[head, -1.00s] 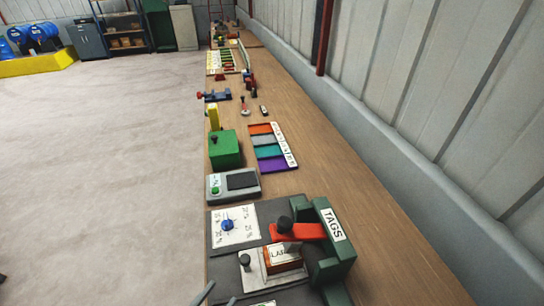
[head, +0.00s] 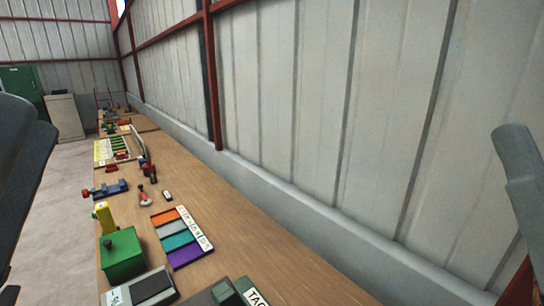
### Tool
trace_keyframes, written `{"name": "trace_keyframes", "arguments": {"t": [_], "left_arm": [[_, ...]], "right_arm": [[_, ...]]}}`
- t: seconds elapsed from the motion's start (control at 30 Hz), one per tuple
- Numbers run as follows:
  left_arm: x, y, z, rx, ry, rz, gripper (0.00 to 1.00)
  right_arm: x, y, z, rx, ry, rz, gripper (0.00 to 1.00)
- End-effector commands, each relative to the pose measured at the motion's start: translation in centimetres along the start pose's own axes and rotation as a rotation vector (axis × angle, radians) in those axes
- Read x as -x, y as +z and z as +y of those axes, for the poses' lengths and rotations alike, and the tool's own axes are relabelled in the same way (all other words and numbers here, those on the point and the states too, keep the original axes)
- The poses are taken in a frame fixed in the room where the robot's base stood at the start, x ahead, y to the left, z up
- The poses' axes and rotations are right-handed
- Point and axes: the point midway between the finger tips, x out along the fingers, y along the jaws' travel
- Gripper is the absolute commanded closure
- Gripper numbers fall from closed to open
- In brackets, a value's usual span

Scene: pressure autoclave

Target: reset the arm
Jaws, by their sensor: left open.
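My left gripper (head: 24,175) shows at the left edge of the head view as a large, dark, blurred shape close to the camera, partly cut off by the frame. It is open and up in the air, and I see nothing held in it. It is apart from the bench. A grey rounded part, perhaps of my own arm, stands at the right edge. My right gripper does not show.
The long wooden bench (head: 240,260) runs along the metal wall (head: 300,100). On it are a green box (head: 122,256), a coloured strip tray (head: 178,238), a grey device (head: 145,290), a blue vise-like tool (head: 108,190) and the partly cut-off TAGS fixture (head: 255,297).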

Motion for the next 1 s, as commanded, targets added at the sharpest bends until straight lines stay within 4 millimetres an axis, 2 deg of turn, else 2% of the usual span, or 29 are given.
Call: {"name": "trace_keyframes", "arguments": {"t": [0.03,0.1,0.2,0.23,0.3,0.47,0.8,0.9,1.0], "left_arm": [[0.0,-1.1,-0.4,-0.183,-0.040,0.026,0.33],[0.4,-1.7,-1.9,-0.443,-0.123,0.024,0.33],[0.7,-1.7,-3.6,-0.765,-0.198,-0.024,0.33],[-0.1,-2.2,-3.2,-0.825,-0.195,-0.030,0.33],[-3.8,-4.6,-1.5,-0.808,-0.194,-0.028,0.33],[-9.1,-8.0,0.8,-0.805,-0.193,-0.028,0.33],[-22.2,-16.4,6.5,-0.802,-0.192,-0.029,0.33],[-25.1,-18.2,7.8,-0.802,-0.192,-0.029,0.33],[-26.8,-19.3,8.6,-0.802,-0.192,-0.029,0.33]], "right_arm": [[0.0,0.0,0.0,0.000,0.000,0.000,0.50],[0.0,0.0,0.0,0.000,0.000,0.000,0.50],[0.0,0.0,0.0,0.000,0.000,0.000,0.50],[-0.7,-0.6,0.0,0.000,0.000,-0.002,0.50],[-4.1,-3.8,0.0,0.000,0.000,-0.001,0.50],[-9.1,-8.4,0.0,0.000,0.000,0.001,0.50],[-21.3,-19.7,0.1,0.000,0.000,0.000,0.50],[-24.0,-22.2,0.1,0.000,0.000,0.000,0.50],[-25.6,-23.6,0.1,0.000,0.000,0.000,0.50]]}}
